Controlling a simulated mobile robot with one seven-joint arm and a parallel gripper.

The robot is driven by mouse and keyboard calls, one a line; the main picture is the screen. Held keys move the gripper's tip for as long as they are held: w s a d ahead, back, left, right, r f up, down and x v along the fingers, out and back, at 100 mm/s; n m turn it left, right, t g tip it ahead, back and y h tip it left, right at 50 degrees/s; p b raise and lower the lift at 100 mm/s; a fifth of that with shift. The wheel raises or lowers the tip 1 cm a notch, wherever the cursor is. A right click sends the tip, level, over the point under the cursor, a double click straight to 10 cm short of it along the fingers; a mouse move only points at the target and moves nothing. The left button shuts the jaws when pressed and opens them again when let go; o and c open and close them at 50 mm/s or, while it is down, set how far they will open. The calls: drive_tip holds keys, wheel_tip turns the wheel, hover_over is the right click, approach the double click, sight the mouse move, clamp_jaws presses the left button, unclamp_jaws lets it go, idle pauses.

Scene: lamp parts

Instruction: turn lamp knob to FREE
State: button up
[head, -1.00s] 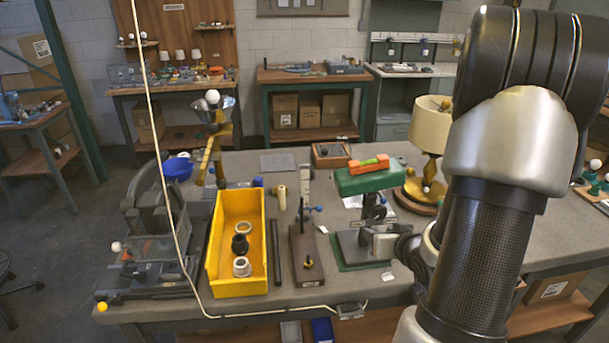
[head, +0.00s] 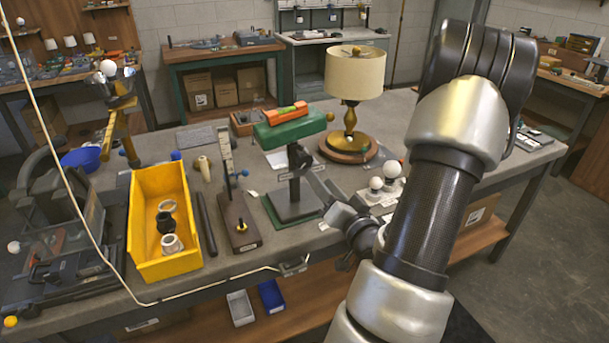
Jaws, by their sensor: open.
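The table lamp has a cream shade (head: 354,75), a brass stem and a round wooden base (head: 348,150), and stands upright at the back right of the bench. A small white ball shows at its stem; I cannot make out a knob marking or the word FREE. A brass jointed lamp (head: 113,120) with a white bulb stands at the back left.
A yellow bin (head: 184,262) with several rings stands at the left. A wooden fixture (head: 240,222) with an upright scale and blue knob is beside it.

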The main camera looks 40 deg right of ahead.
sight(306, 163)
drive_tip(key=p+x, duration=0.1)
drive_tip(key=x, duration=1)
drive_tip(key=shift+w, duration=0.2)
drive_tip(key=c, duration=0.8)
